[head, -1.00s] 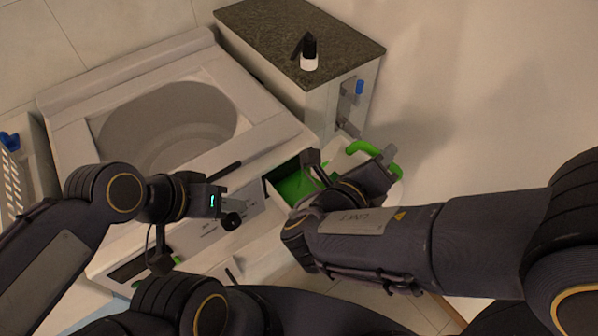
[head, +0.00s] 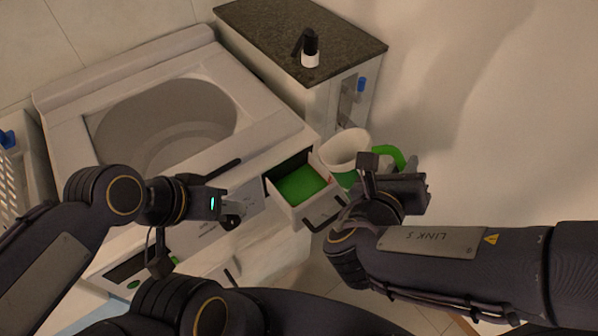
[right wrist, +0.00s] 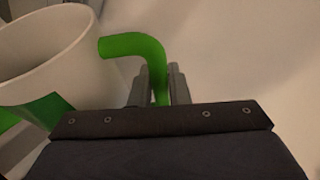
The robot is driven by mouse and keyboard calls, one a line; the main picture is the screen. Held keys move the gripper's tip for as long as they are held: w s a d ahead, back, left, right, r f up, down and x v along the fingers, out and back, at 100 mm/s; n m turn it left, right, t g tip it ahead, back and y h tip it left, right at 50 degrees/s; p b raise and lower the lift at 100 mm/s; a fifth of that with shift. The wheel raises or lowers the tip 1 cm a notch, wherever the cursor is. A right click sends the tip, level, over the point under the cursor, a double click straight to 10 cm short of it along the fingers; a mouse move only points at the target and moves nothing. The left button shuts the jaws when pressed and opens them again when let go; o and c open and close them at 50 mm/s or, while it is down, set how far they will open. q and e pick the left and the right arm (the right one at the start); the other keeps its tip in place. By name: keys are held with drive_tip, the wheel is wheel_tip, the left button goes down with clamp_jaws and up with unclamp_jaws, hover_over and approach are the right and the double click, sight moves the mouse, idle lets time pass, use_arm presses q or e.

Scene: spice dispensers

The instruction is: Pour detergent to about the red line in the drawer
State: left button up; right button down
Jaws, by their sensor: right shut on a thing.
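The white cup (head: 345,146) with a green handle (head: 392,154) is to the right of the open drawer (head: 291,214). In the right wrist view the cup (right wrist: 50,52) fills the left side, and my right gripper (right wrist: 160,82) is shut on its green handle (right wrist: 135,45). In the head view my right gripper (head: 415,183) is beside the handle.
The white washing machine (head: 70,100) has its round tub (head: 165,125) open. A cabinet with a dark stone top (head: 290,35) stands behind, with a small black-and-white bottle (head: 310,50) on it. The floor at right is clear.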

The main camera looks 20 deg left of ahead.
drive_tip(key=d+f+m+y+b, duration=0.1)
drive_tip(key=d+f+m+b, duration=0.1)
drive_tip(key=d+f+b, duration=0.1)
drive_tip(key=shift+s+d+f+b, duration=0.1)
drive_tip(key=shift+s+b, duration=0.05)
drive_tip(key=shift+b, duration=0.15)
drive_tip(key=r+m, duration=0.1)
drive_tip(key=d+r+m+y, duration=0.1)
drive_tip(key=r+m+p, duration=0.1)
drive_tip(key=shift+s+d+r+y, duration=0.1)
drive_tip(key=shift+d+r+y, duration=0.2)
drive_tip(key=shift+d, duration=0.1)
idle(0.4)
